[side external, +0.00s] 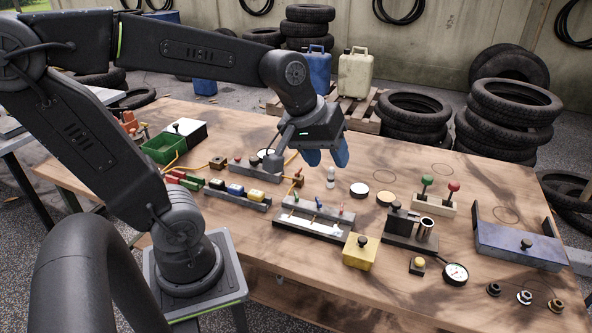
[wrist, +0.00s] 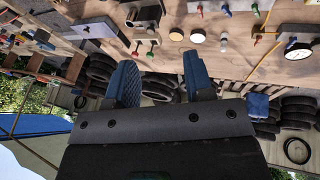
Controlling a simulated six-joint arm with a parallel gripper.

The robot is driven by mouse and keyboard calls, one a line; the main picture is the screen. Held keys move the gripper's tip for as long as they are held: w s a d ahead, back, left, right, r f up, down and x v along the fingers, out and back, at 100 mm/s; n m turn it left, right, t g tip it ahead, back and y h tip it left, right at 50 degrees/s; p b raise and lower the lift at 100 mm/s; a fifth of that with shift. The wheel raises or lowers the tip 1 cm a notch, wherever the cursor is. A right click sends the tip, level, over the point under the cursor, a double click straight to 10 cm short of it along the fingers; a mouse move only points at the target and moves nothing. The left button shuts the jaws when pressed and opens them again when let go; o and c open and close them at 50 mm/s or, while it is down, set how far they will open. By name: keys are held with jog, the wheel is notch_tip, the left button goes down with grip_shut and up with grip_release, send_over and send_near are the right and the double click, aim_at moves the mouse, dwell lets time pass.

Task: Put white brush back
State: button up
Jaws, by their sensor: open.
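My gripper (side external: 326,158) hangs above the middle of the table with its blue fingers open and nothing between them. The open fingers also show in the wrist view (wrist: 161,82). A grey rack (side external: 285,218) holds several small upright tools with coloured tops, red and blue among them. A white strip-like thing (side external: 322,228) lies along the rack's front part; I cannot tell if it is the white brush. A small white upright piece (side external: 330,177) stands on the table behind the rack, close to my gripper in the picture; it also shows in the wrist view (wrist: 223,44).
A yellow box (side external: 360,252) and a dark block with metal cylinders (side external: 408,230) stand right of the rack. A row of coloured blocks (side external: 237,192) is left. A round gauge (side external: 456,272) and a blue-grey tray (side external: 515,246) are at right. Bare wood lies along the back right.

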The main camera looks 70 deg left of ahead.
jog(key=s+d+m, duration=0.3)
jog(key=s+m, duration=0.4)
jog(key=m, duration=0.1)
jog(key=shift+t, duration=0.3)
